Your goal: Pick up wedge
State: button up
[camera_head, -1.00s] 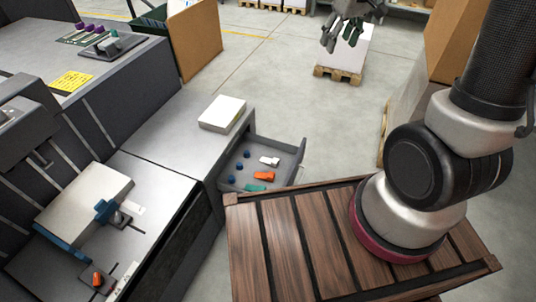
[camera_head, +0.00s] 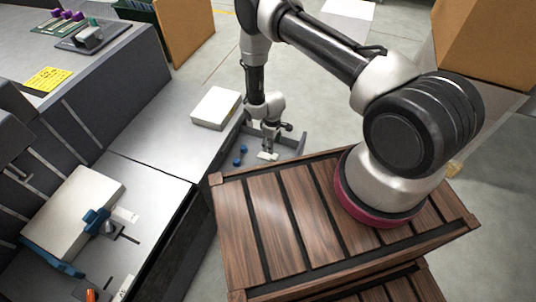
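An open grey drawer (camera_head: 292,148) juts out from the bench. In it lie a small white piece (camera_head: 268,156) and small blue knobs (camera_head: 237,162). I cannot tell for sure which piece is the wedge. Another small orange piece (camera_head: 90,296) lies on the machine at the lower left, cut by the picture's edge. My gripper (camera_head: 271,143) points down over the drawer, just above or beside the white piece. It is too small and too much in line with my wrist to tell whether its fingers are open. The near part of the drawer is hidden behind the crate.
A slatted wooden crate (camera_head: 262,212) stands in front of the drawer, under my arm's base. A white block (camera_head: 216,107) lies on the bench beside the drawer. A cardboard box (camera_head: 484,45) stands at the upper right. Open floor lies beyond the drawer.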

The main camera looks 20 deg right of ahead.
aim_at(272, 156)
jog(key=f, duration=0.9)
jog(key=shift+s+f, duration=0.1)
jog(key=shift+s, duration=0.2)
jog(key=c, duration=1.1)
